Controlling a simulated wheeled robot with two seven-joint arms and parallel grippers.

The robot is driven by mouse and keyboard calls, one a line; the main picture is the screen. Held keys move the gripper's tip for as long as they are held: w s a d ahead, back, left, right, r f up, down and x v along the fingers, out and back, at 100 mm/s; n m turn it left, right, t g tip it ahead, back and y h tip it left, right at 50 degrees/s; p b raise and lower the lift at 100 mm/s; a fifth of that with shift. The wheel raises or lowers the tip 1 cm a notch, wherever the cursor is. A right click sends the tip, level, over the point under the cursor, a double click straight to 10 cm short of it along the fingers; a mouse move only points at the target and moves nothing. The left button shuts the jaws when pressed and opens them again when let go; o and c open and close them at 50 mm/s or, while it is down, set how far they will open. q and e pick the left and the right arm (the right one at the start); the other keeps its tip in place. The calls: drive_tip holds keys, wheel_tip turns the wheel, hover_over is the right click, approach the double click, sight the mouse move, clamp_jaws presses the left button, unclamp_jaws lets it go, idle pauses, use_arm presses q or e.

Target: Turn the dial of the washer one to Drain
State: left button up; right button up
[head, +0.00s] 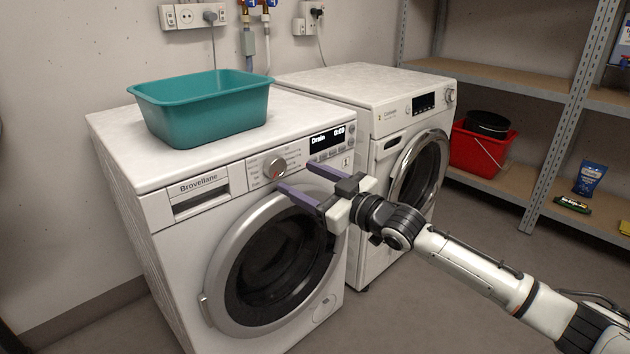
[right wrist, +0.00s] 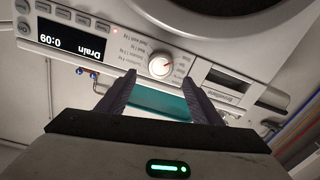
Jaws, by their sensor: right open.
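The left machine is a white front-loading washer (head: 170,235) labelled Brovellane. Its round silver dial (head: 274,167) sits on the front panel between the detergent drawer and the display. The display (head: 326,139) reads "Drain" and "0:09". The dial lies beyond the fingertips, apparently untouched. My left gripper is not in view.
A teal tub (head: 203,108) stands on the washer. A second front-loading machine (head: 375,95) stands close on the right. A metal shelf (head: 515,75) holds a red bucket (head: 478,150) and packets. The floor in front is clear apart from my arm.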

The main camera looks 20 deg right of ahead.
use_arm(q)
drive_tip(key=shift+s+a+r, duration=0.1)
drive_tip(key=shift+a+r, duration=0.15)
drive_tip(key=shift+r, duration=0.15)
use_arm(e)
drive_tip(key=shift+v, duration=1.9)
